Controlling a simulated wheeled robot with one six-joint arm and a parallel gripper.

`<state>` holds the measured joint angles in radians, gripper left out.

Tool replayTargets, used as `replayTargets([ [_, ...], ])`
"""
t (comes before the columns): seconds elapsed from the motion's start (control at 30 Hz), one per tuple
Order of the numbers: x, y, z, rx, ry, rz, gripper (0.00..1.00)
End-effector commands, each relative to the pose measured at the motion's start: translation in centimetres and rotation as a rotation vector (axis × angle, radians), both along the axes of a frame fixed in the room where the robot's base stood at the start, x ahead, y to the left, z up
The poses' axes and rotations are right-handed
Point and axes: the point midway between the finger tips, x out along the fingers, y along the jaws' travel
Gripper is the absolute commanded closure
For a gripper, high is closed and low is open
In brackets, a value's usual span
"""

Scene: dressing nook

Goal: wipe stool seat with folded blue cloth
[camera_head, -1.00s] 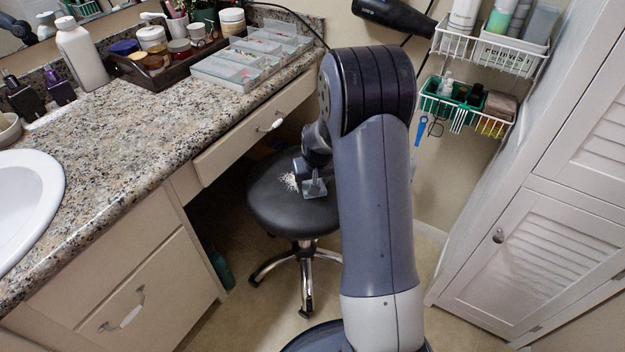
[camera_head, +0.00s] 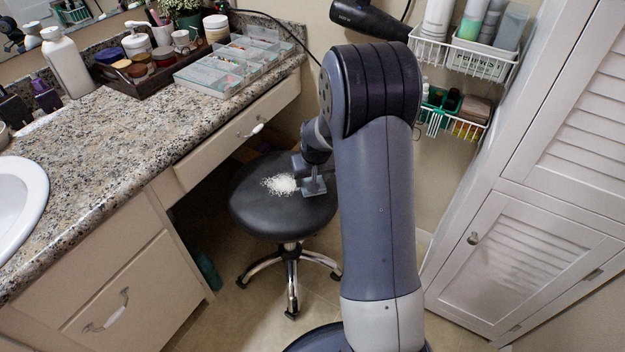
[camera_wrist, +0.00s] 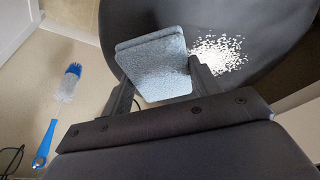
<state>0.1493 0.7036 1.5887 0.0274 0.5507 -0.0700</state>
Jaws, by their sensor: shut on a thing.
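The black round stool (camera_head: 262,212) stands in front of the counter's knee space. A patch of white grains (camera_head: 280,184) lies on its seat, left of my gripper (camera_head: 313,184) in the head view. The grains also show in the wrist view (camera_wrist: 217,52), right of the folded blue cloth (camera_wrist: 152,66). My gripper (camera_wrist: 163,86) is shut on the cloth, one finger on each side. The cloth is over the seat beside the grains. I cannot tell whether it touches the seat. In the head view my arm hides part of the seat's right side.
The granite counter (camera_head: 110,140) and its drawer (camera_head: 240,130) rise left of the stool. A louvred cabinet (camera_head: 530,250) stands at the right. Wire baskets (camera_head: 460,58) hang on the back wall. A blue-handled brush (camera_wrist: 60,110) shows beyond the seat's edge in the wrist view.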

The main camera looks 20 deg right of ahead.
Motion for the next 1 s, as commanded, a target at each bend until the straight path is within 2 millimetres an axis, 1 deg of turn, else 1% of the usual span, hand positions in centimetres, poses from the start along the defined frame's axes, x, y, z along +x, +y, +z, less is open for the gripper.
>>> replayTargets([
  [0.03,0.0,0.0,0.9,0.000,-0.001,0.001,0.62],
  [0.4,-0.1,0.2,3.9,0.000,-0.001,0.001,0.62],
  [0.53,-0.1,0.3,4.2,0.000,-0.001,0.001,0.62],
  [1.0,-0.1,0.3,4.1,-0.001,-0.001,0.002,0.62],
])
